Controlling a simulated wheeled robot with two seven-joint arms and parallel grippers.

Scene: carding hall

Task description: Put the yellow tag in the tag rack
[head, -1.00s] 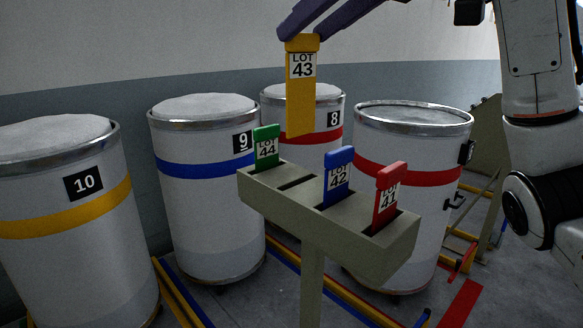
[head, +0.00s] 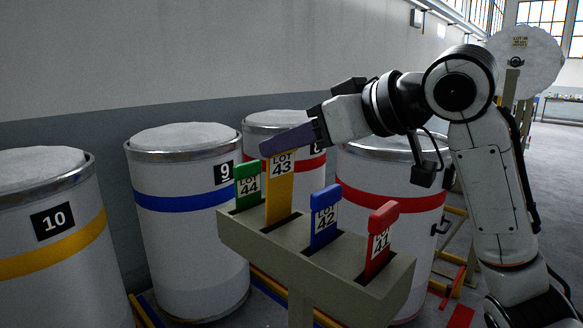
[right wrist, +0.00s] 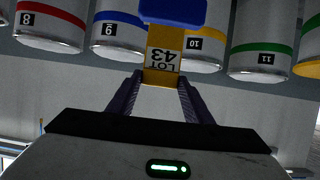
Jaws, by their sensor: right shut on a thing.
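The yellow tag (head: 281,190), marked LOT 43, is upright between the green and blue tags, its lower end at the slot of the tag rack (head: 240,235). I cannot tell how deep it sits. My right gripper (head: 288,140) is shut on the tag's top end. In the right wrist view, the yellow tag (right wrist: 163,60) appears upside down, held between my right gripper's fingertips (right wrist: 160,78). The green tag (head: 248,187), blue tag (head: 325,218) and red tag (head: 379,243) stand in their own slots. My left gripper is not in view.
Several drums stand behind the rack: a yellow-banded drum (head: 50,265) at the left, a blue-banded drum (head: 190,260), and red-banded ones, including one (head: 405,205) behind my right arm. Open floor (head: 555,190) lies at the far right.

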